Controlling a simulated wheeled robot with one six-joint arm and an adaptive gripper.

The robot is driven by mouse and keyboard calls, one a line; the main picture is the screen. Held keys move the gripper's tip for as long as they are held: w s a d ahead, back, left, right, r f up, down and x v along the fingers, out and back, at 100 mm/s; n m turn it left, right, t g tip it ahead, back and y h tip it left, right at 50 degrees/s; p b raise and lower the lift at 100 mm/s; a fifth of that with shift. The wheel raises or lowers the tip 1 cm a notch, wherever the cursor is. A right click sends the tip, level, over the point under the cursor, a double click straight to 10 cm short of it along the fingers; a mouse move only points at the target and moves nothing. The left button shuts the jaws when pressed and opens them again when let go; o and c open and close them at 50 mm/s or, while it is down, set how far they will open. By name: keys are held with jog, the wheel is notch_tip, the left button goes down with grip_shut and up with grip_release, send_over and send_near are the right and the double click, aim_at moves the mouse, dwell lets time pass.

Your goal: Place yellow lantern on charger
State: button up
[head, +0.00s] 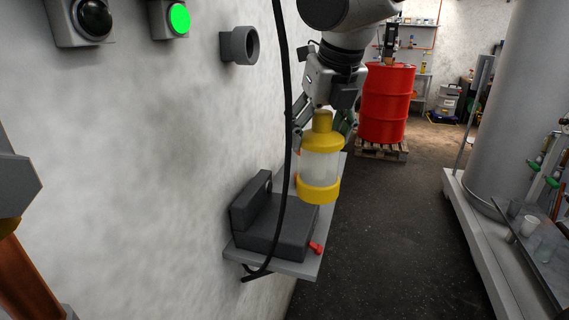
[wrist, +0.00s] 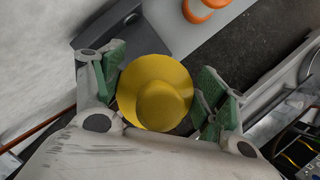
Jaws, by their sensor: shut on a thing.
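The yellow lantern (head: 320,165) has a yellow top and base with a clear middle. It hangs upright from my gripper (head: 324,128), which is shut on its top. In the head view the lantern overlaps the right side of the shelf, and its gap to what lies below cannot be told. In the wrist view the lantern's round yellow top (wrist: 155,90) is between the green finger pads. The dark grey charger (head: 275,228) with a raised back sits on the wall shelf, to the left of and below the lantern.
The grey shelf (head: 290,266) also bears a small red item (head: 316,248). A black cable (head: 286,130) hangs in front of the charger. A red drum (head: 386,105) stands on a pallet behind.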

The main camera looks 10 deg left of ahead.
jog(key=a, duration=0.6)
jog(key=shift+w, duration=0.25)
notch_tip(320, 180, down, 2)
jog(key=shift+d+f, duration=0.1)
notch_tip(320, 180, down, 4)
jog(key=shift+r, duration=0.1)
jog(key=shift+a+f, duration=0.25)
jog(key=shift+f, duration=0.3)
jog(key=o, duration=1.7)
jog(key=v, duration=1.2)
